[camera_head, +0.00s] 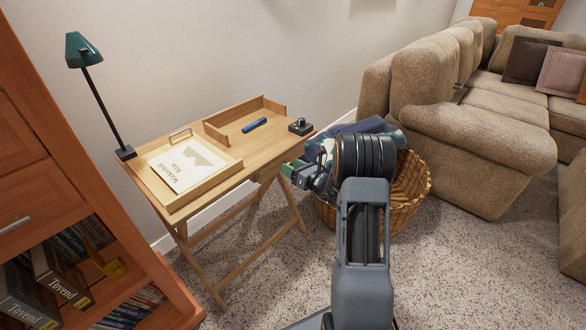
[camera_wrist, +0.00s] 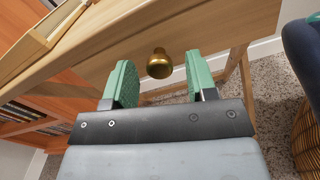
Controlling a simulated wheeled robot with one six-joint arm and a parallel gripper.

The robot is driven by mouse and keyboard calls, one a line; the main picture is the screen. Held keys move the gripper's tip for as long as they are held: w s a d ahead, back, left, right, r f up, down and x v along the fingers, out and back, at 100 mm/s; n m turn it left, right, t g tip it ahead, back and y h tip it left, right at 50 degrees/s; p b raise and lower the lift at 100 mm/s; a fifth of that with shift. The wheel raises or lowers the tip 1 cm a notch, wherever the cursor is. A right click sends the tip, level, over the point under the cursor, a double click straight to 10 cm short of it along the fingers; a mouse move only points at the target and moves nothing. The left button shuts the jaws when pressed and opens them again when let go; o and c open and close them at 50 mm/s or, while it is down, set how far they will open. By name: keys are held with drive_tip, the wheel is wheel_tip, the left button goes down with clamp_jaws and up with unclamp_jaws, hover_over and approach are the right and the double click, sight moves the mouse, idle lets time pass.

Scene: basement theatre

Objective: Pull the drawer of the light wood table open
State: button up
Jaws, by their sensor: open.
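The light wood table (camera_head: 251,158) stands against the wall in the head view, on crossed folding legs. In the wrist view its front edge and drawer front (camera_wrist: 205,38) run across the picture, with one round brass knob (camera_wrist: 159,64). My gripper (camera_wrist: 158,84) is open, its two green fingers apart, one on each side of the knob. I cannot tell whether the fingertips reach past the knob; neither finger visibly touches it. In the head view my gripper (camera_head: 296,176) is at the table's right front edge, and my arm hides part of that side. The drawer looks closed.
The table top holds a green lamp (camera_head: 84,52), a tray with a paper (camera_head: 187,165), a blue object (camera_head: 254,125) and a small dark item (camera_head: 300,127). A wicker basket (camera_head: 411,190) is right of the table, near my arm. A wooden bookcase (camera_head: 28,165) stands left.

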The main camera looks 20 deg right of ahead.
drive_tip(key=shift+c, duration=0.2)
clamp_jaws()
idle(0.3)
